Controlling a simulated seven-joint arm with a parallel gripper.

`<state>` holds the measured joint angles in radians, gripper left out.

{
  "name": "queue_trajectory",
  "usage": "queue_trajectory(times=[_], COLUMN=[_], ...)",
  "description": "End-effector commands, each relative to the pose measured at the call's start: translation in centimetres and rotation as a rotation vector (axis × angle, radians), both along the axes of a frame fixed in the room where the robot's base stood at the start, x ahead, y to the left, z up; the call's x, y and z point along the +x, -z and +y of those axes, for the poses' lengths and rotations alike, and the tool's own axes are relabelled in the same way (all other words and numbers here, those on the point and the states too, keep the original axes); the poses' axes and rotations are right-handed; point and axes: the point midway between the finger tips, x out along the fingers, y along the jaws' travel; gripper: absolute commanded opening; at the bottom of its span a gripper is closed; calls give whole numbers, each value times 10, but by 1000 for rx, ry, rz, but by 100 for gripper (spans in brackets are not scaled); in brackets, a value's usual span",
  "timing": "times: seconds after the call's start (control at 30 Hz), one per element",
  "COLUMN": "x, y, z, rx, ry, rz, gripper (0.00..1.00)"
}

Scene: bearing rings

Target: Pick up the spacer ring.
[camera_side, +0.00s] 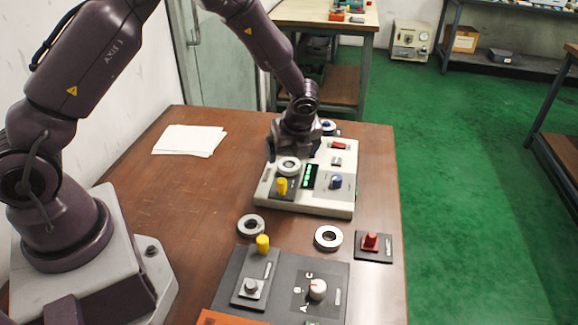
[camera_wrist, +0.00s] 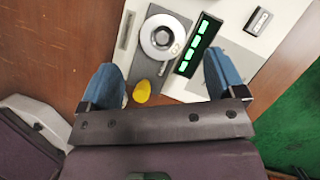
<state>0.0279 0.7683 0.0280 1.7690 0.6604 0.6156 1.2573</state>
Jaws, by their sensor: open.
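Three rings are in view, and I cannot tell for sure which is the spacer ring. A pale ring (camera_side: 289,166) sits on the dark plate of the white instrument box, beside a yellow knob (camera_side: 282,186). It also shows in the wrist view (camera_wrist: 152,34), with a grey round centre that looks like a post. A grey ring (camera_side: 251,225) and a thicker, whiter ring (camera_side: 318,238) lie flat on the table. My gripper (camera_side: 293,154) is open and empty above the box. In the wrist view my gripper (camera_wrist: 161,62) has its blue fingers either side of the pale ring's near side, apart from it.
The white box (camera_side: 305,204) carries a green display (camera_side: 310,176) and a blue knob (camera_side: 337,182). Nearer stand a dark panel (camera_side: 284,297) with knobs and a red knob on a black plate (camera_side: 374,255). Paper (camera_side: 188,140) lies at the back left. The table's middle left is clear.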

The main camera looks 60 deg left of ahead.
Motion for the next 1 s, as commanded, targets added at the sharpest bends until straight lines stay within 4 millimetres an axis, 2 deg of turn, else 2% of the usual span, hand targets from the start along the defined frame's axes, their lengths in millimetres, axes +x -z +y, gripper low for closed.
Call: queue_trajectory(times=[0.13,0.4,0.7,0.9,1.0], x=[1,7,8,7,8], y=[11,46,50,50,50], z=[4,17,18,18,18], rx=[0,0,0,0,1], ry=[-1,-1,-1,-1,-1], rz=[2,1,-1,0,-2], gripper=[89,89,89,43,24])
